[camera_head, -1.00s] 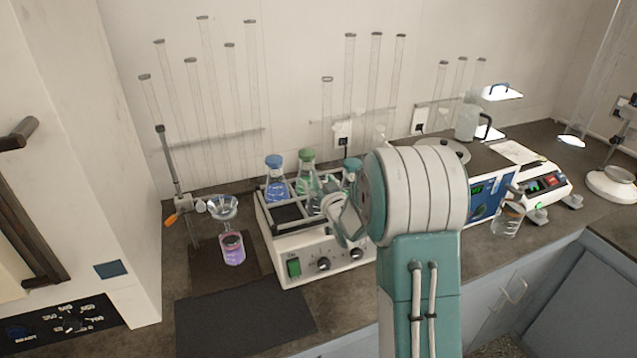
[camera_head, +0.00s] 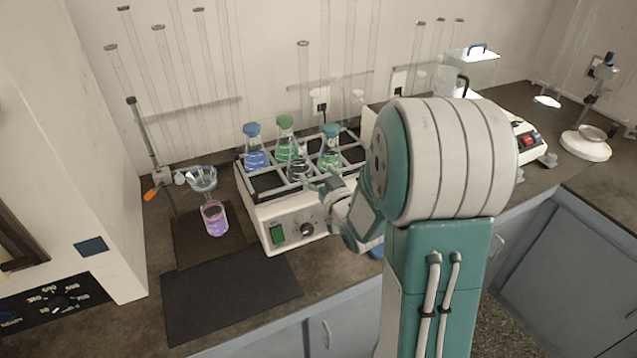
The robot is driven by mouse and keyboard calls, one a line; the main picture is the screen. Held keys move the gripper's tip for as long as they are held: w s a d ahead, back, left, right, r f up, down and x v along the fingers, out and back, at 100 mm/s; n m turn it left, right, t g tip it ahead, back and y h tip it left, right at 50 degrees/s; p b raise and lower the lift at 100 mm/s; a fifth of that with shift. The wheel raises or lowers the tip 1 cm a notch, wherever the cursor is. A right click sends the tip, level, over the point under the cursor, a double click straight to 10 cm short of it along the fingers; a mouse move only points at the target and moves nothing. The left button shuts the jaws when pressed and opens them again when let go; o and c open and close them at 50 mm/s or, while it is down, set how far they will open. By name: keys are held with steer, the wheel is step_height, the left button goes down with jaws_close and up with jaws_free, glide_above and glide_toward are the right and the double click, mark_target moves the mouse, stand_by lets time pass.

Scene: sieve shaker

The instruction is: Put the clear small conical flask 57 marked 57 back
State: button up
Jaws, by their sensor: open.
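A clear small conical flask (camera_head: 297,170) stands upright in the front part of the rack on the white shaker (camera_head: 285,232). No number on it can be read, so I cannot tell whether it is the one marked 57. My gripper (camera_head: 318,183) is open just to the right of this flask, at the rack's front edge. Whether they touch is not clear. My arm hides the right end of the shaker and part of the bench behind it.
Blue (camera_head: 256,150), green (camera_head: 286,138) and teal-capped green (camera_head: 331,148) flasks stand in the same rack. A funnel (camera_head: 203,180) on a stand is above a purple-filled vessel (camera_head: 214,218) to the left. A dark mat (camera_head: 230,295) in front is bare.

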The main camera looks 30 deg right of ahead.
steer(key=s+a+r+g, duration=0.2)
steer(key=s+a+g, duration=0.2)
steer(key=s, duration=0.5)
steer(key=s+a+r+g, duration=0.2)
steer(key=s+a+g, duration=0.2)
steer(key=s, duration=0.5)
steer(key=s+a+r+g, duration=0.3)
steer(key=s+a+g, duration=0.1)
steer(key=s, duration=0.5)
steer(key=shift+a, duration=0.45)
